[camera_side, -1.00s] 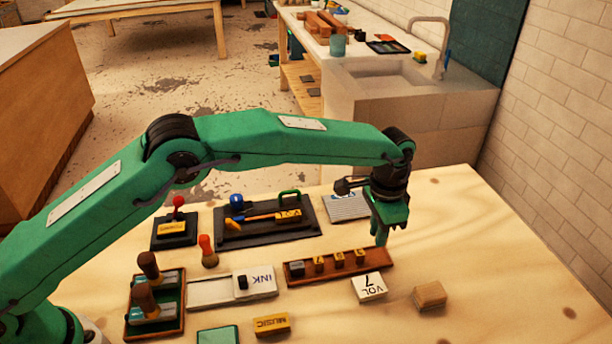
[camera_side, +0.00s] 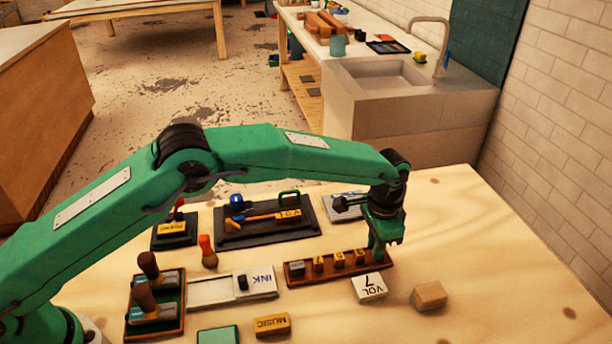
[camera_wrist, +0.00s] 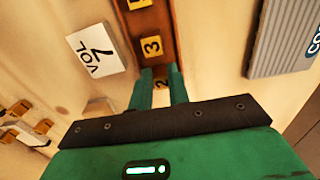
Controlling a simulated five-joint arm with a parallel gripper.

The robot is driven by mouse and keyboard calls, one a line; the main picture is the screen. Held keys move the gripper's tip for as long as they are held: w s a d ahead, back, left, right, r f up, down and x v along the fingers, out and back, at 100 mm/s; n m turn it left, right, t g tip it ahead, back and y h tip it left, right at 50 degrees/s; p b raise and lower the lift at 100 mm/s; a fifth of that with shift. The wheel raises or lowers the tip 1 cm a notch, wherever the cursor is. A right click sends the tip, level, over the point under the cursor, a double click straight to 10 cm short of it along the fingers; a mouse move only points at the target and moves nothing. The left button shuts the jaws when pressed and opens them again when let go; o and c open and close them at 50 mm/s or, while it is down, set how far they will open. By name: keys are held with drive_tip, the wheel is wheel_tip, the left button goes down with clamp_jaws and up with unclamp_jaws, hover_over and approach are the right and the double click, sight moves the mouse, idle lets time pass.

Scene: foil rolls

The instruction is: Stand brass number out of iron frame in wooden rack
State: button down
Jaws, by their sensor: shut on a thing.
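The wooden rack (camera_side: 330,273) is a long brown tray right of the middle of the table in the side view; its reddish-brown channel shows in the wrist view (camera_wrist: 186,25). Several small brass number blocks stand in it, one marked 3 (camera_wrist: 151,46). My gripper (camera_side: 377,254) is down at the rack's right end. In the wrist view its two green fingers (camera_wrist: 161,90) are shut on a brass number marked 2 (camera_wrist: 161,83), in line with the others. The fingers hide most of this block, and I cannot tell whether it touches the rack floor. A dark tray (camera_side: 230,241), possibly the iron frame, holds tools and a yellow lettered piece (camera_side: 289,215).
A white VOL 7 block (camera_side: 369,288) lies close in front of the rack's right end. A wooden block (camera_side: 430,295) sits farther right. An INK box (camera_side: 258,281) is left of the rack. A grey ribbed plate (camera_side: 343,207) lies behind. The table's right side is clear.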

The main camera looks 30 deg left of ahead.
drive_tip(key=c, duration=1.3)
unclamp_jaws()
drive_tip(key=shift+c, duration=0.2)
drive_tip(key=shift+r, duration=0.1)
wheel_tip(320, 180, up, 12)
drive_tip(key=shift+r, duration=0.1)
